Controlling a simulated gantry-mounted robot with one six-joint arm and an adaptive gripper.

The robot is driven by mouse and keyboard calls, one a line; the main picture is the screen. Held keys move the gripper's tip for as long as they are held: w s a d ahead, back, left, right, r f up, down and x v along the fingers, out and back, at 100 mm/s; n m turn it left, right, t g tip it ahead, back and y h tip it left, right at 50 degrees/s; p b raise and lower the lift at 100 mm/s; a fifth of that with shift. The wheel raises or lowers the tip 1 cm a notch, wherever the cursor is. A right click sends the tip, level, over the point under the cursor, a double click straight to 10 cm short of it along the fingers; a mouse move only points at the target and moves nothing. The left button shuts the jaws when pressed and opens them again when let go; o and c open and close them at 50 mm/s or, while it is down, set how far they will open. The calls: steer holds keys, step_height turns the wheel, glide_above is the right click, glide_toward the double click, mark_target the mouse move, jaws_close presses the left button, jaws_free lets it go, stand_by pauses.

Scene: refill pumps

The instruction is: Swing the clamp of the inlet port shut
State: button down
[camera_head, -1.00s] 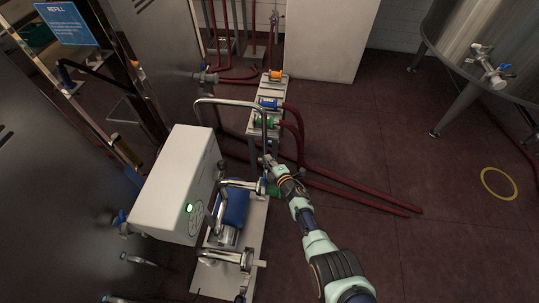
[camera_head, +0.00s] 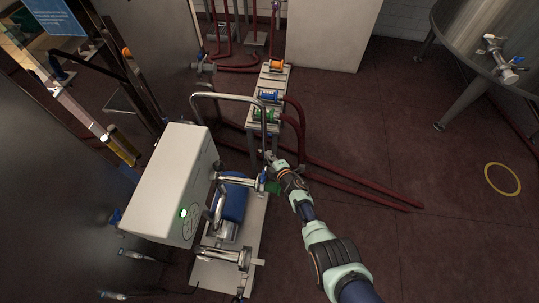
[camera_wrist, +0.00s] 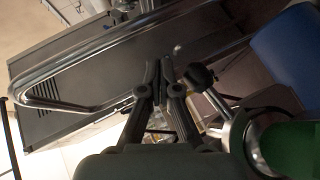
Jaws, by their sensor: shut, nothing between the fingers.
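The pump unit has a white box (camera_head: 171,184) with a lit green button and a blue motor (camera_head: 232,199). A green fitting (camera_head: 272,186) sits at its right side, beside my arm; the same green shows large in the wrist view (camera_wrist: 290,148). There, a metal clamp band (camera_wrist: 238,138) surrounds the port next to the green part. A dark knob (camera_wrist: 202,78), likely on the clamp, lies just right of my fingertips. My gripper (camera_wrist: 160,70) is shut and empty; contact with the knob is unclear. Whether the clamp is closed cannot be told.
A bent metal handle (camera_head: 230,95) rises close to my gripper. A rack with orange, blue and green fittings (camera_head: 268,97) stands behind. Red hoses (camera_head: 350,184) cross the floor to the right. A steel tank (camera_head: 490,35) stands far right, with open floor before it.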

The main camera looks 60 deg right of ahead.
stand_by(0.3)
steer(key=r+p, duration=0.1)
steer(key=r, duration=0.1)
steer(key=r+p, duration=0.1)
steer(key=p, duration=0.1)
steer(key=w+r+p, duration=0.1)
steer(key=r+p, duration=0.1)
steer(key=shift+a+r, duration=0.1)
steer(key=shift+r, duration=0.2)
steer(key=s+d+r+p, duration=0.2)
steer(key=s+r+p, duration=0.3)
steer(key=p, duration=0.3)
steer(key=shift+s+r, duration=0.25)
steer(key=shift+r, duration=0.55)
